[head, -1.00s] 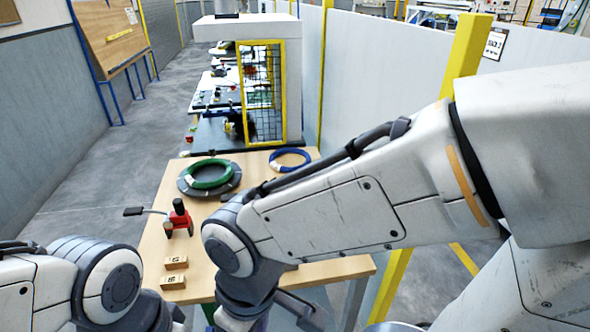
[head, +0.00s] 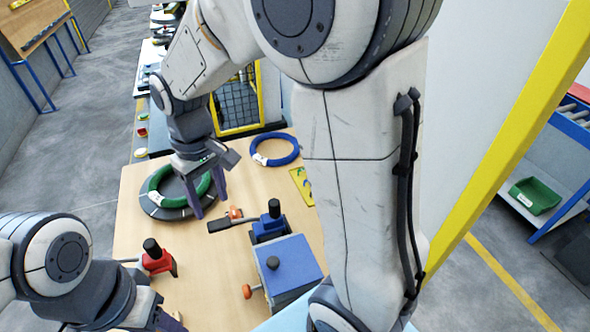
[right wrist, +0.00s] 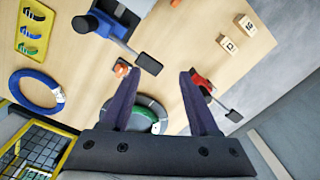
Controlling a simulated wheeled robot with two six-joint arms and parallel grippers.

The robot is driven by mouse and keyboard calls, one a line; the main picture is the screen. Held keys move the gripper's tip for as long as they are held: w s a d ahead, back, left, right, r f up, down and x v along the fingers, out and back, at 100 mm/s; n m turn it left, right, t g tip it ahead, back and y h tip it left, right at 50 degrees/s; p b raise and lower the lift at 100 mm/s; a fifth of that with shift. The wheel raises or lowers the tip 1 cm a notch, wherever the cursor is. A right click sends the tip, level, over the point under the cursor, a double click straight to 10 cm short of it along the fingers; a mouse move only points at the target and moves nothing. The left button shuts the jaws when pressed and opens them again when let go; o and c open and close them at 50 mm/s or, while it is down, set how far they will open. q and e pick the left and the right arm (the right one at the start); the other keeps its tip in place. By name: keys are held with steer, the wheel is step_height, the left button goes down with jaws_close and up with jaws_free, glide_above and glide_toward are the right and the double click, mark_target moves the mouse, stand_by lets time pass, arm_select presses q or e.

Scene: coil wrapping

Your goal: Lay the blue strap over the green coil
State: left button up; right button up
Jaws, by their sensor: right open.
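The green coil (head: 155,200) lies on a dark round plate (head: 160,211) at the left of the table; in the right wrist view it shows partly behind the fingers (right wrist: 141,122). A yellow board (right wrist: 20,42) carries several short curved strips; a blue one (right wrist: 32,31) looks like the strap. The board is partly hidden by my arm in the head view (head: 300,180). My right gripper (head: 208,197) is open and empty above the coil's right side. My left gripper (head: 168,322) is at the lower left, mostly cut off, its opening unclear.
A blue ring (head: 258,158) lies at the back right of the table. A blue box-shaped tool (head: 290,262) and a red tool (head: 155,262) stand near the front. Two small wooden blocks (right wrist: 245,25) show in the right wrist view. A yellow-framed mesh (head: 237,105) stands behind.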

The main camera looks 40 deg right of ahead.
steer(key=w+d+f+m, duration=0.25)
steer(key=w+d, duration=0.35)
steer(key=d, duration=0.4)
steer(key=w+d+f+m, duration=0.2)
steer(key=w+d+f, duration=0.25)
steer(key=d, duration=0.55)
steer(key=shift+m+g, duration=0.6)
steer(key=shift+m, duration=0.25)
steer(key=d+f, duration=0.2)
steer(key=d, duration=0.2)
steer(key=d+f, duration=0.3)
steer(key=d, duration=0.1)
steer(key=d+f, duration=0.2)
steer(key=d, duration=0.2)
steer(key=shift+d+f+p, duration=0.3)
steer(key=shift+d, duration=0.1)
steer(key=shift+f, duration=0.6)
steer(key=shift+s+f+p, duration=0.1)
steer(key=shift+f+p, duration=0.25)
steer(key=shift+p, duration=0.05)
steer(key=f, duration=0.2)
steer(key=f+p, duration=0.1)
steer(key=shift+s+f, duration=0.2)
steer(key=shift+f, duration=0.5)
jaws_close()
